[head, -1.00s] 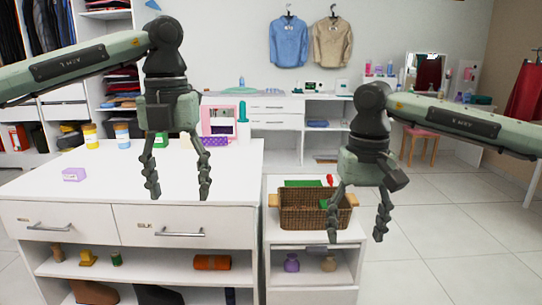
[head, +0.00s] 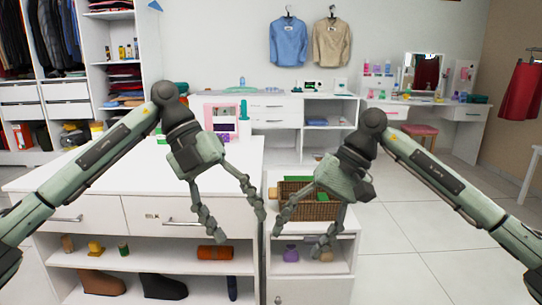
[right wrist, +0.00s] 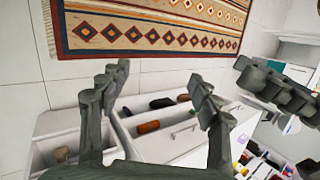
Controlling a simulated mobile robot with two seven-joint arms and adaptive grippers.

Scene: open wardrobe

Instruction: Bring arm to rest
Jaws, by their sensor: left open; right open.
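My left gripper (head: 238,222) is open and empty, angled down and to the right in front of the white island's right part. My right gripper (head: 300,238) is open and empty, angled down and to the left in front of the small white cabinet and its wicker basket. The two grippers are close together near the middle of the head view, and I see a gap between their fingertips. In the right wrist view the right gripper's spread fingers (right wrist: 165,88) hold nothing. Another dark green gripper part (right wrist: 280,90) shows at the right there.
The white island (head: 95,185) with drawers and open shelves stands at left. The wicker basket (head: 320,211) sits on the small cabinet, partly hidden by my right gripper. A patterned rug (right wrist: 150,30) lies on the floor. Tiled floor at right (head: 420,235) is clear.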

